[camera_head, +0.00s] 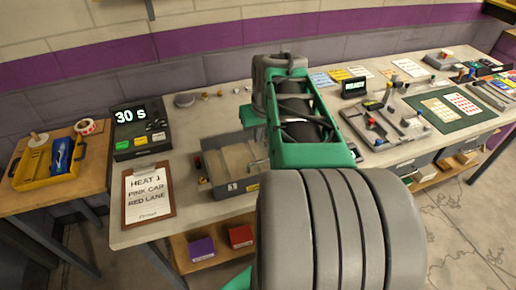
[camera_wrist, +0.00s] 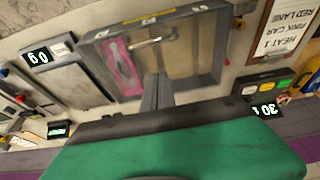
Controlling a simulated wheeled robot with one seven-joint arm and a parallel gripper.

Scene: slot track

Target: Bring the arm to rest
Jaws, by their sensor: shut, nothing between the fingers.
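My arm (camera_head: 305,150), green and grey, reaches across the middle of the head view over the workbench. My gripper (camera_wrist: 157,80) shows in the wrist view as two grey fingers close together, shut and empty. It points at the near side of a grey open tray (camera_wrist: 112,88) and overlaps it in the picture; I cannot tell the height between them. A pink object (camera_wrist: 122,66) lies in one compartment of the tray. In the head view the tray (camera_head: 208,189) stands left of my arm, partly hidden by it.
A timer (camera_head: 140,130) reading 30 s and a clipboard (camera_head: 150,222) with a heat card stand left of the tray. A yellow bin (camera_head: 34,180) is on the left side table. Right of my arm are a grey track fixture (camera_head: 350,115), a green mat (camera_head: 450,125) and a small display (camera_head: 353,87).

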